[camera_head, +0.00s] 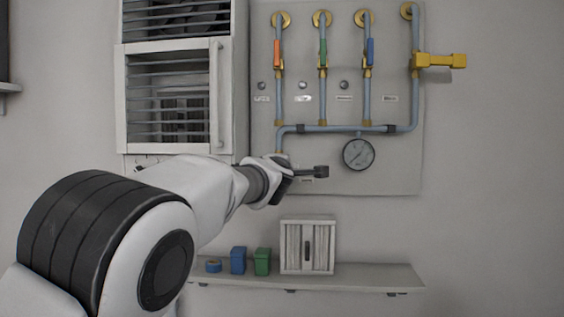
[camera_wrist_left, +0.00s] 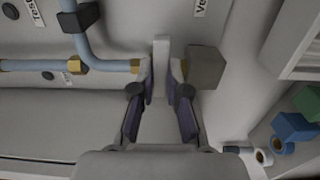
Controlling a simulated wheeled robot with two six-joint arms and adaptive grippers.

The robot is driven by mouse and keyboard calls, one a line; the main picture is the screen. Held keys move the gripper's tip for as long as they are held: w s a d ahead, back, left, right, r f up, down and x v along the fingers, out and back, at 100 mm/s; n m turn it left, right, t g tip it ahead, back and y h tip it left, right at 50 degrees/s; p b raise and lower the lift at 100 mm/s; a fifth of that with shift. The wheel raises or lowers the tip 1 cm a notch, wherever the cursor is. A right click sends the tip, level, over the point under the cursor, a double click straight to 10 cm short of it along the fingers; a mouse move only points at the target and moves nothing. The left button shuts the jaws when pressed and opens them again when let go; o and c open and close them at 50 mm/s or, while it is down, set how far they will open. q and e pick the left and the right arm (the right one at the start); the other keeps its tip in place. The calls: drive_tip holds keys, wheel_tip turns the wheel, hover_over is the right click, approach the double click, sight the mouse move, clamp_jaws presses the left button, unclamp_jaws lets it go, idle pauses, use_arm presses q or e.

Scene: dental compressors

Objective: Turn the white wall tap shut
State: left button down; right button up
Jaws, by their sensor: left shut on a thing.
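The white tap shows in the left wrist view as a pale lever (camera_wrist_left: 161,52) at the end of a blue-grey pipe with a brass fitting (camera_wrist_left: 135,66). My left gripper (camera_wrist_left: 163,84) is shut on this lever, with one finger on each side of it. A grey-brown block (camera_wrist_left: 206,67) sits right beside the right finger. In the head view my left gripper (camera_head: 287,177) is at the lower part of the wall panel, below the pipe's lower end, and it mostly hides the tap. A short dark-ended piece (camera_head: 320,171) juts out to its right. My right gripper is not in view.
Orange (camera_head: 277,53), green (camera_head: 323,53) and blue (camera_head: 370,51) levers and a yellow valve (camera_head: 440,61) are higher on the panel. A gauge (camera_head: 358,154) hangs to the right. Below, a shelf (camera_head: 370,276) holds a small cabinet (camera_head: 307,246) and coloured boxes.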

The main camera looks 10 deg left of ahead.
use_arm(q)
drive_tip(key=c, duration=1.2)
unclamp_jaws()
drive_tip(key=shift+o, duration=0.2)
